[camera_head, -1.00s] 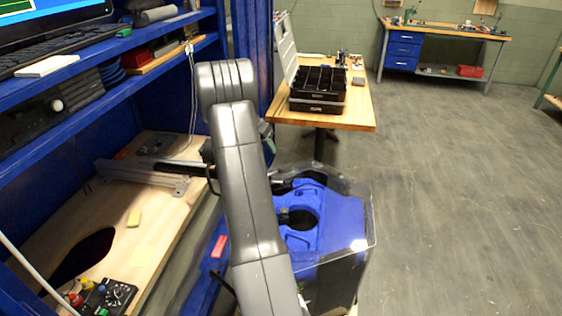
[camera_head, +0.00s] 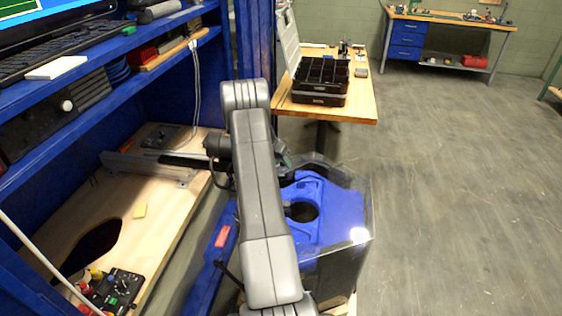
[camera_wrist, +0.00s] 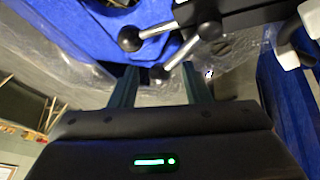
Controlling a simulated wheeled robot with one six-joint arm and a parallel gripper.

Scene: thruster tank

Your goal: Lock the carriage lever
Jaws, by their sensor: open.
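In the wrist view, a lever with bright metal rods and black ball knobs (camera_wrist: 160,73) stands in front of my gripper (camera_wrist: 160,84). One knob appears between the two green fingers, which are apart; I cannot tell whether either touches it. Two more black knobs, one at upper left (camera_wrist: 130,38) and one at upper right (camera_wrist: 210,28), sit beyond the fingertips. I cannot tell which rod is the carriage lever. In the head view, my arm hides the lever and most of my gripper. A grey rail (camera_head: 150,170) runs across the wooden bench toward my arm.
A blue tank part with a round hole under a clear cover (camera_head: 335,212) stands just right of my arm. A blue shelf unit (camera_head: 100,110) rises at the left. A control box (camera_head: 115,290) is on the bench. The floor at right is clear.

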